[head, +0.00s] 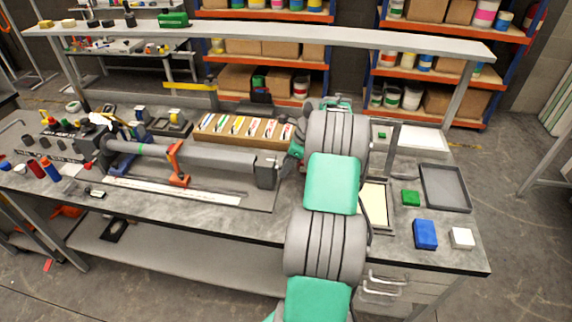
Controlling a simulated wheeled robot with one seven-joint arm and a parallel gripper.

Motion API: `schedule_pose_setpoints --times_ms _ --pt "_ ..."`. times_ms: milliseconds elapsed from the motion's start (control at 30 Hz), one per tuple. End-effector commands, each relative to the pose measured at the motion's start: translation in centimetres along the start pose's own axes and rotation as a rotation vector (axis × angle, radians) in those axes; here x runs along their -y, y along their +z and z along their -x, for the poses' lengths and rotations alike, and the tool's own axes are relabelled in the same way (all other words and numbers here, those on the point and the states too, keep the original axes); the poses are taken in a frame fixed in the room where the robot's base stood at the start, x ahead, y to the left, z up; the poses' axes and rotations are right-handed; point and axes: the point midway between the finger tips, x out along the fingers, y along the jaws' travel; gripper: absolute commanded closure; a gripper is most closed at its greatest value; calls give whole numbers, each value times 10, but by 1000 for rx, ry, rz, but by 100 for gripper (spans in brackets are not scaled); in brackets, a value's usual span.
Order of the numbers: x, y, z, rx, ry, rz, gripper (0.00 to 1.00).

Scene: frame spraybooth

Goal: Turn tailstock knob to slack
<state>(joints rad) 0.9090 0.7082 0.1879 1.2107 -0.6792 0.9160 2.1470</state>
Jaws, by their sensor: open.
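A long grey jig (215,156) lies on the workbench, with a green band around its bar and an orange upright clamp (175,165) near its middle. Its grey right end block (267,172) looks like the tailstock. I cannot make out the tailstock knob; my arm covers the area just right of the block. My gripper (293,154) is small and partly hidden by my arm links, close to the right of the end block. It is open. I cannot tell whether its fingers are around the knob or touching it.
The workbench (258,222) has a clear front strip. A box of colored packets (243,131) stands behind the jig. At right are a dark tray (444,187), a green block (410,198), a blue block (425,234) and a white block (461,238). A raised shelf (270,37) spans the back.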

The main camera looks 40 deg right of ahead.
Motion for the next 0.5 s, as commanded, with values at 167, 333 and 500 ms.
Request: schedule_pose_setpoints --times_ms 167,333,500 --pt "0 0 0 0 0 1 58" --pt "0 0 0 0 0 1 72" --pt "0 0 0 0 0 1 86"
